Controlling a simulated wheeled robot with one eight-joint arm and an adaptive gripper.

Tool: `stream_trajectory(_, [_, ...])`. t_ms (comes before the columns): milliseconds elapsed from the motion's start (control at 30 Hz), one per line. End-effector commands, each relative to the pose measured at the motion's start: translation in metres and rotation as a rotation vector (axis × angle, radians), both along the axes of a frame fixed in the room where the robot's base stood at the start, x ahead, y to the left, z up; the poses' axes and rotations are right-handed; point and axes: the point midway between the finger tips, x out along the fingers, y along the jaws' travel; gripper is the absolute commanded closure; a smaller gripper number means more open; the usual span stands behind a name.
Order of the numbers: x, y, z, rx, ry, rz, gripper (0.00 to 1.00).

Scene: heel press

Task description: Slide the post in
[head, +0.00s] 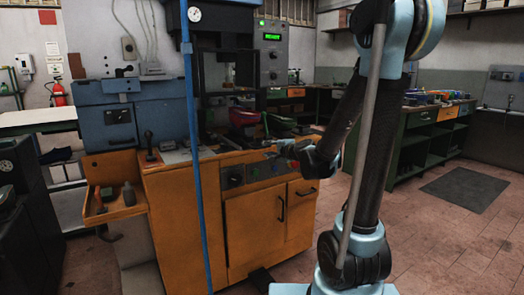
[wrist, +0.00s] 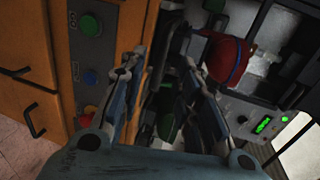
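The heel press (head: 198,75) stands on the orange cabinet, with a dark frame and a round gauge. A red part (head: 243,117) sits low in the press; in the wrist view a red rounded part with a blue band (wrist: 228,60) shows beyond the right finger. I cannot tell which part is the post. My gripper (head: 285,149) is at the cabinet's front upper edge, in front of the press. In the wrist view its two fingers (wrist: 165,95) are apart, with a dark gap between them and nothing clearly held. A small green item shows beyond the gap.
The orange cabinet (head: 247,230) has doors and a button panel, close to my gripper's left in the wrist view. A control box (head: 271,50) with a green display stands beside the press. A blue machine (head: 115,112) stands left. Open floor (head: 430,235) lies at the right.

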Motion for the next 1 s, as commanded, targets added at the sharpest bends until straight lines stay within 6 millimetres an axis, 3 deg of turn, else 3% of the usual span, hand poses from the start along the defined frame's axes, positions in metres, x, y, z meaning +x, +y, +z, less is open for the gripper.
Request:
stream_trajectory(500, [0.046,0.031,-0.012,0.001,-0.001,0.000,0.70])
stream_trajectory(1000, [0.054,0.037,-0.014,-0.001,-0.001,0.000,0.70])
